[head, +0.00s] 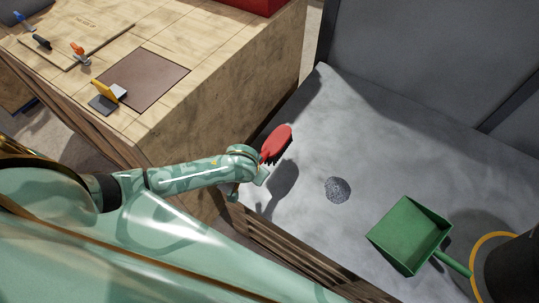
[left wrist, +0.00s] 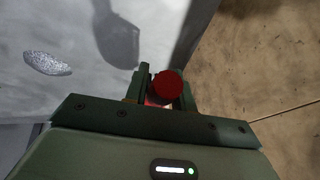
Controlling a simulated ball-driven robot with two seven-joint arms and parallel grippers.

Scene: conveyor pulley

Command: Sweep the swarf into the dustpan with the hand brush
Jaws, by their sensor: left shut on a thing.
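A red hand brush (head: 277,141) with dark bristles is held above the grey surface in the head view. My left gripper (head: 262,165) is shut on it; in the left wrist view the round red end of the brush (left wrist: 167,85) shows between the fingers (left wrist: 158,90). The swarf (head: 338,189) is a small round grey speckled heap, right of and below the brush; it also shows in the left wrist view (left wrist: 47,62). The green dustpan (head: 408,234) lies further right, its handle pointing to the lower right. My right gripper is not in view.
The grey surface (head: 370,130) is clear between brush, swarf and dustpan. A grey wall panel (head: 420,50) stands behind it. A dark cylinder with a yellow ring (head: 510,265) is beside the dustpan handle. A wooden workbench (head: 215,75) with small tools stands at left.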

